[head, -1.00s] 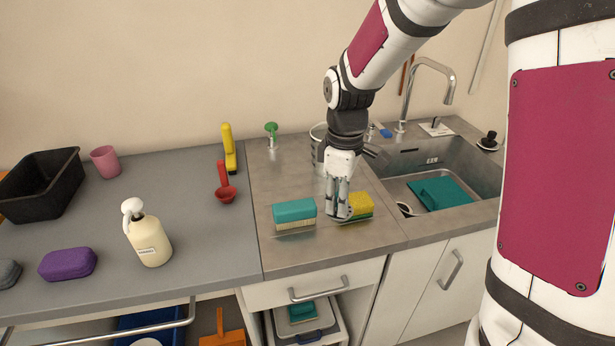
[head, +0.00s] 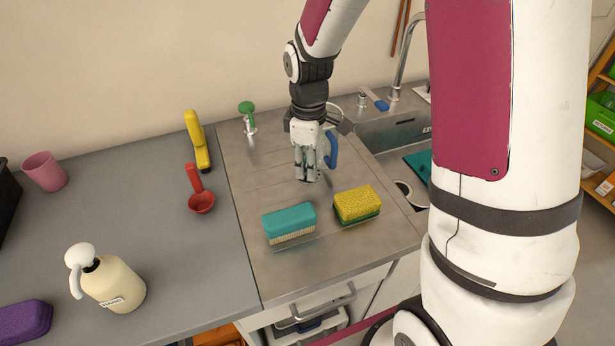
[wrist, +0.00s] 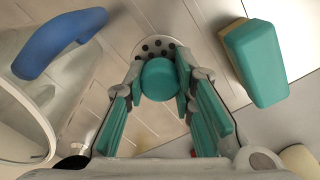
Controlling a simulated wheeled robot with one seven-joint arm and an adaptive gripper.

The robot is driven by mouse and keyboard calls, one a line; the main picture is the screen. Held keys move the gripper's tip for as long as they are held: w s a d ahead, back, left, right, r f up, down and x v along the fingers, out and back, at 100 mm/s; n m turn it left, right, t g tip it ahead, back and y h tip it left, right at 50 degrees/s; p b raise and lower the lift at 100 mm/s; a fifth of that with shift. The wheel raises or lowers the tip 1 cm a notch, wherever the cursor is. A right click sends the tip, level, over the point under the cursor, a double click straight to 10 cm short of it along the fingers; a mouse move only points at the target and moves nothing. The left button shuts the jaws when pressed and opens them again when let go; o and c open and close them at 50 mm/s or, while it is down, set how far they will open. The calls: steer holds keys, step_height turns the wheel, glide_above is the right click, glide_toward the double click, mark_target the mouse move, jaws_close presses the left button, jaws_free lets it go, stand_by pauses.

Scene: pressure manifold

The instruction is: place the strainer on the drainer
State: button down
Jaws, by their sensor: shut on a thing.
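The strainer (wrist: 182,48) is a small pale disc with dark holes and a round teal knob. My gripper (wrist: 158,82) is shut on that knob, with a finger on each side. In the head view my gripper (head: 307,178) points down over the drainer (head: 262,172), the grooved steel surface left of the sink. It is behind the two scrubbers there. The strainer is mostly hidden by the fingers in the head view. I cannot tell whether it touches the steel.
A teal brush (head: 289,222) and a yellow sponge (head: 357,204) stand at the drainer's front. A vessel with a blue handle (head: 332,149) is close beside my gripper. The sink (head: 392,135) is to the right. A red scoop (head: 201,203) lies on the counter to the left.

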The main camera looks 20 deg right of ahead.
steer(key=shift+f, duration=2.2)
steer(key=shift+f, duration=0.25)
steer(key=c, duration=1.3)
jaws_free()
steer(key=shift+c, duration=0.2)
steer(key=shift+r, duration=0.15)
step_height(320, 180, up, 12)
steer(key=shift+r, duration=0.1)
steer(key=s+r+m+t, duration=0.2)
steer(key=s+r+m, duration=0.3)
steer(key=s, duration=0.5)
steer(key=s+r+m+t, duration=0.3)
steer(key=s+r+m, duration=0.2)
steer(key=s+r, duration=0.3)
steer(key=shift+s+m, duration=0.4)
steer(key=shift+s, duration=1.2)
